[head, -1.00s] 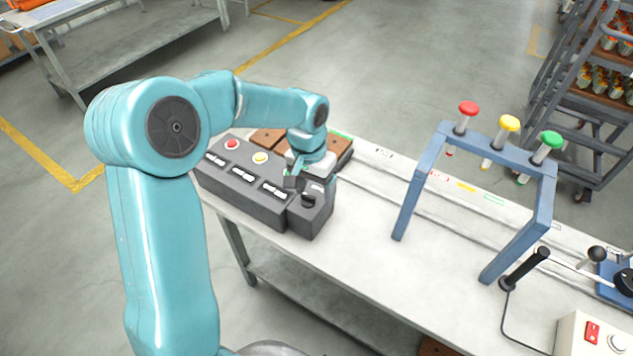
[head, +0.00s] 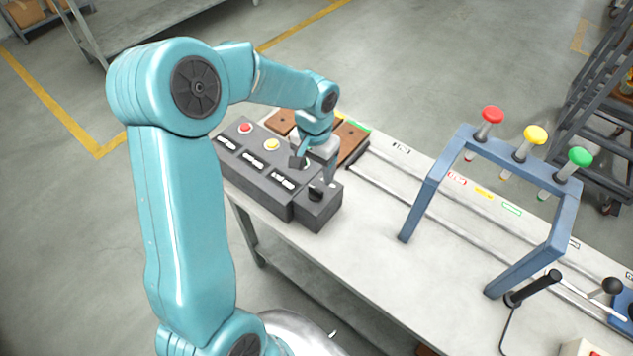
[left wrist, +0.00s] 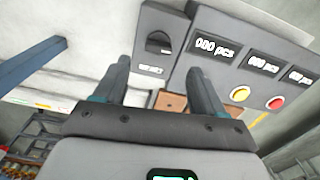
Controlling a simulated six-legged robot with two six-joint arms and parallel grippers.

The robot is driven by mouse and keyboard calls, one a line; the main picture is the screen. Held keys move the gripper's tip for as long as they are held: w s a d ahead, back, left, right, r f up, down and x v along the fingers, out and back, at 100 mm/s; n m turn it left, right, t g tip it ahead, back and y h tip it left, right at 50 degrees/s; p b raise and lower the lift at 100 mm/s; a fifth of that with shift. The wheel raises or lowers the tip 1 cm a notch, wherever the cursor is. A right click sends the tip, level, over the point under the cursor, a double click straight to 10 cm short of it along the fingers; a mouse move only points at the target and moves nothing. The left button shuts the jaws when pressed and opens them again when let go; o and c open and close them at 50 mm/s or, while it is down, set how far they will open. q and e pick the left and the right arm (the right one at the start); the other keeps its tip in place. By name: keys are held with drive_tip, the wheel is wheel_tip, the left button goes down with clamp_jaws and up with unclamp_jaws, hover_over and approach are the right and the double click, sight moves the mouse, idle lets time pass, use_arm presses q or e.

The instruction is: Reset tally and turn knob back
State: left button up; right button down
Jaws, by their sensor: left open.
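The grey tally box (head: 250,165) stands on the bench with a red button (head: 245,128), a yellow button (head: 272,145) and a row of displays. In the left wrist view the display (left wrist: 213,47) nearest the knob reads 000 pcs; the other displays are small and seem to show zeros too. The black knob (head: 316,190) sits on a smaller grey box at the right end; it also shows in the left wrist view (left wrist: 159,42). My left gripper (head: 314,171) is open and empty, above the box's right end near the knob. Any third button is hidden by the gripper. My right gripper is out of view.
Brown blocks (head: 350,142) lie behind the box. A blue frame (head: 422,195) with red, yellow and green knobs on top stands to the right. A black handle (head: 533,287) is at the front right. The bench between box and frame is clear.

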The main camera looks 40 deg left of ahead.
sight(316, 188)
use_arm(q)
drive_tip(key=f, duration=0.6)
drive_tip(key=shift+s+d+p, duration=0.1)
drive_tip(key=shift+s+p, duration=0.1)
drive_tip(key=shift+p, duration=0.15)
drive_tip(key=shift+w+f, duration=0.1)
drive_tip(key=shift+f, duration=0.2)
drive_tip(key=shift+w+f, duration=0.15)
drive_tip(key=shift+f, duration=0.05)
drive_tip(key=shift+r, duration=0.1)
drive_tip(key=shift+c, duration=0.6)
drive_tip(key=c, duration=0.9)
